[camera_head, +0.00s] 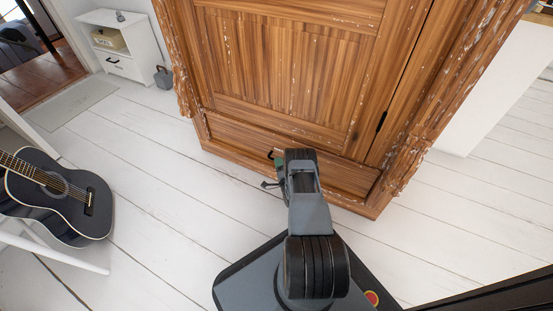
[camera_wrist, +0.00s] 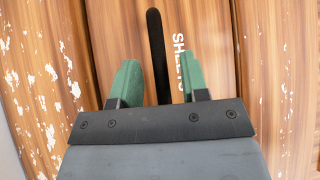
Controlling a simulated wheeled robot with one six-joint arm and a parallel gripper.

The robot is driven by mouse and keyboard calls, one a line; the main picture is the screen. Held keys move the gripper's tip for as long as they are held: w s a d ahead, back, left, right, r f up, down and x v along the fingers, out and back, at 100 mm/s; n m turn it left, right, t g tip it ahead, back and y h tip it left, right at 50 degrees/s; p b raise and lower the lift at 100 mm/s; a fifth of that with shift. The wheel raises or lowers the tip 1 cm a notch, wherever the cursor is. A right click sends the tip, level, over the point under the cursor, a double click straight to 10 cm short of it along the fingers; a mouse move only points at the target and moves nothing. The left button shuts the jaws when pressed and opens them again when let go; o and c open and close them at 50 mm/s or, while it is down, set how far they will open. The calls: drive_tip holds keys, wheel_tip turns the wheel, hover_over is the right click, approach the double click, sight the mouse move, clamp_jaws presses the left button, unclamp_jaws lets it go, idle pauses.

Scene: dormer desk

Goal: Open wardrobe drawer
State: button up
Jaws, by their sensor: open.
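The wooden wardrobe (camera_head: 285,60) stands upright ahead of me. Its low drawer (camera_head: 232,134) runs along the bottom front and looks closed. In the wrist view the drawer's dark bar handle (camera_wrist: 155,35) runs between the two green fingers of my gripper (camera_wrist: 160,75), with a visible gap on either side. My gripper (camera_head: 272,164) is open at the drawer front in the head view, partly hidden by my arm. A white label (camera_wrist: 180,68) beside the handle reads roughly "SHEETS", its end hidden by the right finger.
A black guitar (camera_head: 60,200) leans at the left. A small white cabinet (camera_head: 120,45) stands at the back left with a grey weight-like object (camera_head: 163,77) beside it. The white plank floor (camera_head: 150,180) is clear between the guitar and the wardrobe.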

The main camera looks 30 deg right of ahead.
drive_tip(key=shift+x, duration=0.95)
drive_tip(key=shift+d, duration=0.2)
drive_tip(key=shift+s, duration=0.1)
drive_tip(key=shift+c, duration=0.8)
clamp_jaws()
